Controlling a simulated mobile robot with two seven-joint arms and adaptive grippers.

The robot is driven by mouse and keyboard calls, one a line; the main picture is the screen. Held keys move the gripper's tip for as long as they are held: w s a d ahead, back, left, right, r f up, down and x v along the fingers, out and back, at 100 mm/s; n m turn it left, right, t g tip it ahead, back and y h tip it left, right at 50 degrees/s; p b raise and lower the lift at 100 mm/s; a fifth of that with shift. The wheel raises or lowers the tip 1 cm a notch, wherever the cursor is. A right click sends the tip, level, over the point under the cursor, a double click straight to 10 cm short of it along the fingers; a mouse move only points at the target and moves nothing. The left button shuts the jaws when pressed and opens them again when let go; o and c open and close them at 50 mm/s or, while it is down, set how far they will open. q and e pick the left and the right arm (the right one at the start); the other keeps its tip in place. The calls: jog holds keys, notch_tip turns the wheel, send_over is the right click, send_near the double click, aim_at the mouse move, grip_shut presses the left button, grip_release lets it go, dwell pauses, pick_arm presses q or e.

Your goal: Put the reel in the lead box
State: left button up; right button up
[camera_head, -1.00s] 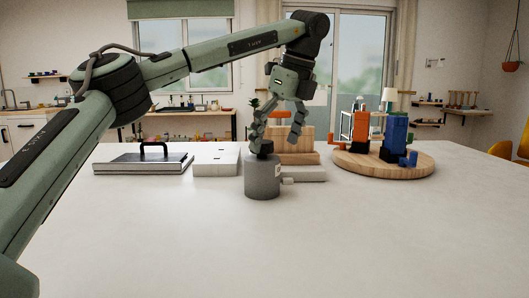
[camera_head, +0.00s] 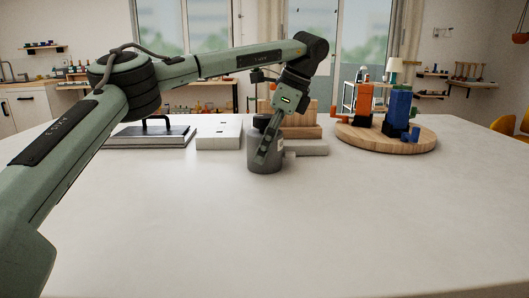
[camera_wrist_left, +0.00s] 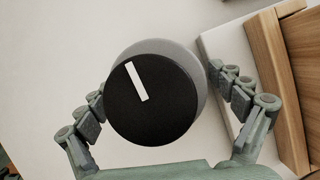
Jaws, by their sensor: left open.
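A grey cylinder (camera_head: 264,160) with a dark top stands upright on the table in the head view. In the left wrist view its black round cap (camera_wrist_left: 152,102) carries a white bar mark, with a grey rim (camera_wrist_left: 190,62) behind it. My left gripper (camera_head: 268,143) points down over it. Its fingers (camera_wrist_left: 162,92) are open on either side of the cap; I cannot tell whether they touch it. Nothing in view is clearly a reel or a lead box; a flat white box (camera_head: 219,142) lies left of the cylinder. My right gripper is not in view.
A dark flat case (camera_head: 150,138) with a handle lies at left. Wooden blocks (camera_head: 300,131) and a light slab (camera_head: 308,149) sit behind and right of the cylinder. A round wooden board (camera_head: 350,144) holds orange and blue pieces (camera_head: 398,110). The table front is clear.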

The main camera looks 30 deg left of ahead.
aim_at(266, 116)
pick_arm(q)
jog(key=c, duration=1.7)
jog(key=shift+r, duration=0.65)
jog(key=shift+c, duration=0.2)
jog(key=r, duration=0.2)
jog(key=r+p, duration=0.1)
jog(key=shift+s+a+r, duration=0.25)
jog(key=shift+s+r, duration=0.05)
jog(key=s+a+r, duration=0.5)
jog(key=s+r, duration=0.1)
jog(key=s, duration=0.3)
jog(key=shift+s+a, duration=0.15)
jog(key=shift+a, duration=0.15)
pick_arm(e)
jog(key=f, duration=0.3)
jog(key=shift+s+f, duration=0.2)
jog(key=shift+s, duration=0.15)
